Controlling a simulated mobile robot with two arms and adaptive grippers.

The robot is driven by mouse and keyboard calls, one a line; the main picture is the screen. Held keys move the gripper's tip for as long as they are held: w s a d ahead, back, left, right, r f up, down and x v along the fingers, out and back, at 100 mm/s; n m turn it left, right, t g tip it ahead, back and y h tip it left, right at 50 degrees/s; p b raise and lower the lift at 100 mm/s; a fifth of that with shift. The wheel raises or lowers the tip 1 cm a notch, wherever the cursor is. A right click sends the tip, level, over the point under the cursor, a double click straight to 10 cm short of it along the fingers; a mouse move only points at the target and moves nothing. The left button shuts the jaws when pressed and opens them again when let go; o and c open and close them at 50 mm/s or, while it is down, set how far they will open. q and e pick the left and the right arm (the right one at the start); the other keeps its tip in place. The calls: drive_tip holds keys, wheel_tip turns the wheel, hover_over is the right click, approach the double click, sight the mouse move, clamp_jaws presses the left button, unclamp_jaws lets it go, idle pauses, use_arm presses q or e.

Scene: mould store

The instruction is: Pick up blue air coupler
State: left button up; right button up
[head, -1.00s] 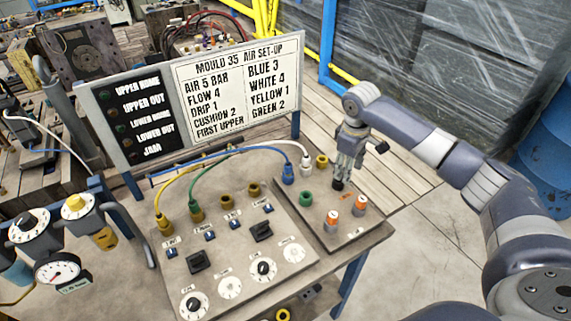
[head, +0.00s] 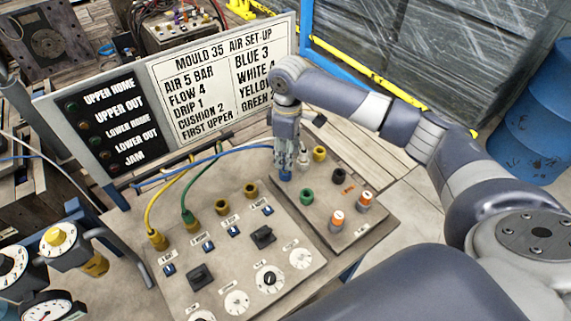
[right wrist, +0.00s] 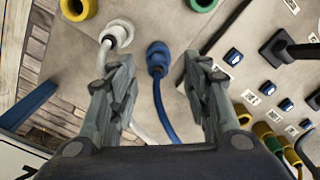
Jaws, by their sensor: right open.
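The blue air coupler (right wrist: 158,62) sits upright on the grey panel in the right wrist view, with its blue hose running back between my fingers. In the head view the blue coupler (head: 286,175) shows just below my right gripper (head: 288,160). My right gripper (right wrist: 160,85) is open, its two fingers apart on either side of the blue coupler and hose. The white coupler (right wrist: 117,35) stands close beside it, near the left finger in the wrist view. Whether a finger touches either coupler I cannot tell. My left gripper is not in view.
The panel also holds a green port (head: 306,196), a yellow port (head: 320,153) and orange-topped knobs (head: 366,198). Yellow and green hoses plug in at the left. The set-up sign (head: 220,80) stands close behind my right gripper.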

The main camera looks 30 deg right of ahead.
drive_tip(key=f, duration=0.1)
drive_tip(key=f+p, duration=0.1)
drive_tip(key=f, duration=0.1)
drive_tip(key=f+p, duration=0.1)
drive_tip(key=shift+w+a+f, duration=0.15)
drive_tip(key=shift+w+f, duration=0.15)
drive_tip(key=shift+f, duration=0.35)
drive_tip(key=shift+c, duration=0.8)
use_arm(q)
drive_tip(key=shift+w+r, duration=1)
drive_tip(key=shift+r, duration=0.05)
use_arm(e)
clamp_jaws()
